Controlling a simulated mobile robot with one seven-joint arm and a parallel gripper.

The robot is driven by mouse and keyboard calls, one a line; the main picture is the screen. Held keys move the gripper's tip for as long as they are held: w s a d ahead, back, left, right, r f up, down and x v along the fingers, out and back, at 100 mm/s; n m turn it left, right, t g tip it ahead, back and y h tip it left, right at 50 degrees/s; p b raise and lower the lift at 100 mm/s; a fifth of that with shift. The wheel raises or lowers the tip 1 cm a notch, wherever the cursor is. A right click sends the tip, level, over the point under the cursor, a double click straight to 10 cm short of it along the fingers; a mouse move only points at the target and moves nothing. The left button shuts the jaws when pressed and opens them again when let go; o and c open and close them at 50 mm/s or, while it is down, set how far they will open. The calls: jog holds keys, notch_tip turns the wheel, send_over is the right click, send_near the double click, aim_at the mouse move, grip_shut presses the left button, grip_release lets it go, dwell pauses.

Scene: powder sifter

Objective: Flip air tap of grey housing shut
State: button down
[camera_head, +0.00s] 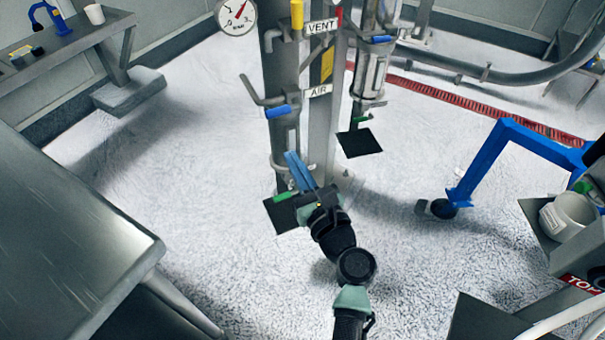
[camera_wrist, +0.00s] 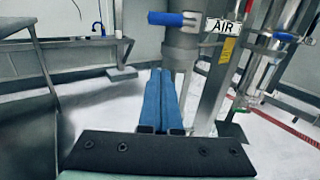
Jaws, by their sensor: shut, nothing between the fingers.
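The AIR label (camera_head: 318,91) is on the grey column (camera_head: 278,72), which I take for the grey housing. Beside the label is a tap with a blue handle (camera_head: 277,111), lying nearly level on a grey pipe. In the wrist view the blue handle (camera_wrist: 172,18) sticks out sideways to the left of the AIR sign (camera_wrist: 222,26). My gripper (camera_head: 291,155) has its blue fingers shut and empty, below the handle and apart from it. In the wrist view the fingertips (camera_wrist: 160,72) point up toward the column, under the handle.
A second blue handle (camera_head: 381,39) is on the pipework to the right, near the VENT sign (camera_head: 321,26). A pressure gauge (camera_head: 236,13) is at the top. A steel bench (camera_head: 70,240) is at left, and a blue wheeled frame (camera_head: 490,160) at right. Floor between is clear.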

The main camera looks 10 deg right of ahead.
aim_at(278, 112)
jog(key=w+a+r+p, duration=0.1)
jog(key=w+r, duration=0.3)
jog(key=shift+w+a, duration=0.3)
jog(key=shift+w+r+p, duration=0.1)
jog(key=shift+p, duration=0.2)
jog(key=shift+r+m, duration=0.15)
jog(key=shift+m, duration=0.35)
jog(key=shift+a, duration=0.1)
